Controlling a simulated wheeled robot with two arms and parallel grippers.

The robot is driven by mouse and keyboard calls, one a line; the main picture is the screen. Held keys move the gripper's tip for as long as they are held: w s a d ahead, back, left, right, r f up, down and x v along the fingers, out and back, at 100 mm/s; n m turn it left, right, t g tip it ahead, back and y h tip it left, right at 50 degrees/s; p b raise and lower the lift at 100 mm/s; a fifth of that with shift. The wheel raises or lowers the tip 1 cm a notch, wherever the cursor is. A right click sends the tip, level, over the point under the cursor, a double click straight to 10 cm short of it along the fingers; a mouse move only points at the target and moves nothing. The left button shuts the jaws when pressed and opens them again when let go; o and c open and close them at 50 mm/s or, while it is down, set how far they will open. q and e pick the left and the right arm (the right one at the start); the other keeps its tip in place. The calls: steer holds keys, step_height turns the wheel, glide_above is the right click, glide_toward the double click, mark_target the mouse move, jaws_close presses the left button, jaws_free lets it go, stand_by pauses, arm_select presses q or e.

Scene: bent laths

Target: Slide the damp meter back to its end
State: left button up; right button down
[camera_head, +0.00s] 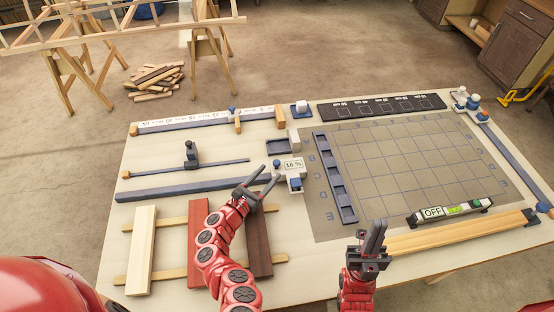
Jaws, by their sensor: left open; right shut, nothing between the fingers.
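The damp meter (293,164) seems to be the small white device reading "10 %" near the middle of the table. It stands at the right end of a long blue-grey rail (180,190), with a blue knob (295,183) at its near side. My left gripper (268,174) is open, just left of the meter and over the rail's right part. I cannot tell whether a finger touches the meter. My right gripper (377,232) is shut and empty, over the table's front part near the mat's lower edge.
Wooden laths (142,250) lie across two battens at the front left. A gridded mat (400,165) covers the right half, with a blue slotted strip (335,180) on its left side. A level marked "OFF" (447,211) lies behind a long lath (460,233).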

arm_select(q)
steer(key=v, duration=0.6)
steer(key=shift+s+a+f, duration=0.15)
steer(key=shift+s+a, duration=0.35)
steer(key=shift+s, duration=0.4)
steer(key=shift+s, duration=0.1)
